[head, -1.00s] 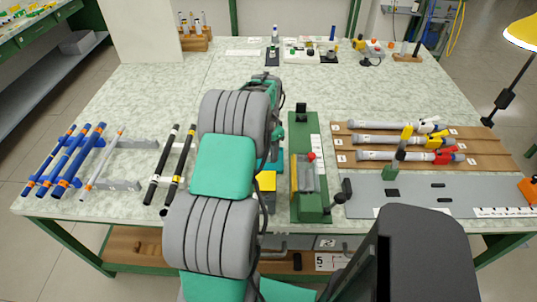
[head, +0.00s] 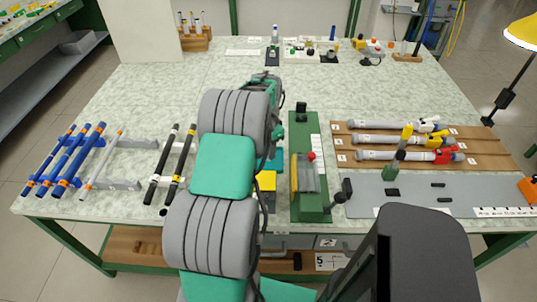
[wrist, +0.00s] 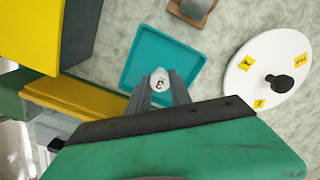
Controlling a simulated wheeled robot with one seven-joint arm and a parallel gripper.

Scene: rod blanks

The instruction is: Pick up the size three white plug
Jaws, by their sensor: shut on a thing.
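The white plug (wrist: 159,77), marked with a 3 on its end, shows in the wrist view. My gripper (wrist: 159,87) is shut on it, with a grey finger on each side. The plug is over a teal square tray (wrist: 136,62); its height above the tray floor is hard to judge. No other plug shows in the visible part of the tray. In the head view my own arm hides the gripper and the plug.
In the wrist view, a white round disc (wrist: 243,82) with yellow labels and a black knob lies to the right. A yellow and dark grey block (wrist: 36,28) stands at left. In the head view, a green fixture (head: 311,205) stands right of my arm.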

